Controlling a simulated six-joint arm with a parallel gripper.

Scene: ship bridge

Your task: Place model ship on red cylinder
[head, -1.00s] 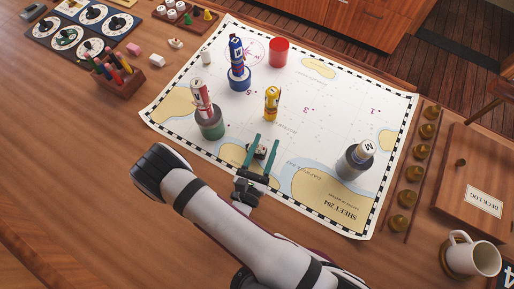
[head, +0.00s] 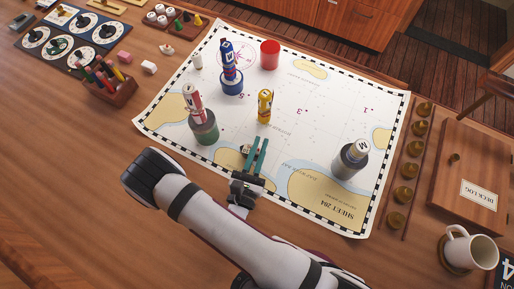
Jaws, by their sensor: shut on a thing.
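The red cylinder (head: 270,55) stands upright at the far edge of the chart, with nothing on top. My gripper (head: 258,146) is low over the near part of the chart, its two teal fingers close together. It is shut on a small dark and pale thing, which I take for the model ship (head: 246,149). The fingers hide most of it, so its shape and any gap to the chart cannot be told. The gripper is well in front of the red cylinder, on the near side of the yellow can.
A yellow can (head: 264,106) stands between my gripper and the red cylinder. Left of that line are a blue cylinder (head: 232,84) and a green cylinder (head: 204,131), each bearing an upright piece. A grey cylinder (head: 348,164) stands right. The chart's (head: 335,105) right middle is clear.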

